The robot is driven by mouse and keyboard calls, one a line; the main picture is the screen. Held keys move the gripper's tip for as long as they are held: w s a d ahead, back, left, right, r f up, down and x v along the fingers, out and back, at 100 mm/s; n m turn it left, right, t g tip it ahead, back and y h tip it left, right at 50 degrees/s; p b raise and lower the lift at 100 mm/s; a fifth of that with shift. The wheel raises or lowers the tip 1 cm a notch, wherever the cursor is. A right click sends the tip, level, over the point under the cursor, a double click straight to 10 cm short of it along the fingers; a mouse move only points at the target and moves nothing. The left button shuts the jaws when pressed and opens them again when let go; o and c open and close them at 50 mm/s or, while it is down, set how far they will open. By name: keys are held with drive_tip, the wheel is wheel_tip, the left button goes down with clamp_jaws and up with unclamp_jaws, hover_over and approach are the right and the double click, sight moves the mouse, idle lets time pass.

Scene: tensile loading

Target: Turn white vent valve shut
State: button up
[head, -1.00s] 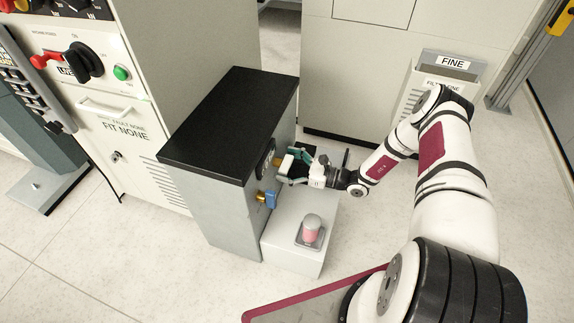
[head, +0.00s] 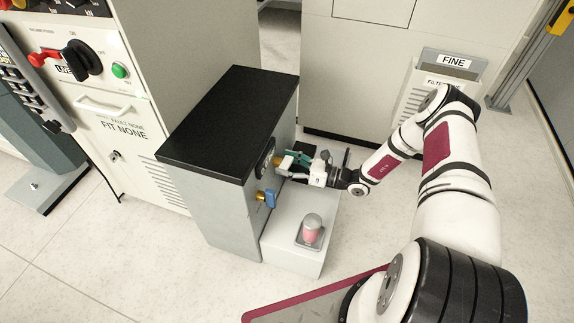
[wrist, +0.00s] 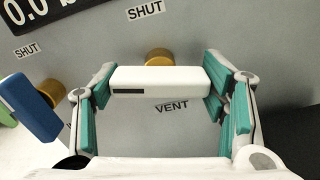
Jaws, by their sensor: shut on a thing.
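The white vent valve handle (wrist: 158,80) is a white bar with a dark strip on its lower left. In the wrist view it lies level in front of a brass stem (wrist: 159,58). A VENT label (wrist: 171,106) is below it and a SHUT label (wrist: 146,10) is above. My gripper (wrist: 160,74) is shut on the handle, with a teal finger pad at each end. In the head view my gripper (head: 288,164) is at the side face of the black-topped grey cabinet (head: 228,110), and the handle is hard to make out there.
A blue valve handle (wrist: 30,105) is at the left in the wrist view, and it shows in the head view (head: 270,198) just below my gripper. Open floor lies to the right.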

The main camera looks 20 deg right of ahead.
drive_tip(key=m+b, duration=0.1)
drive_tip(key=m, duration=0.9)
drive_tip(key=shift+m+b, duration=0.4)
drive_tip(key=shift+m, duration=1.9)
drive_tip(key=o, duration=1.2)
drive_tip(key=shift+c, duration=0.2)
drive_tip(key=v, duration=1.2)
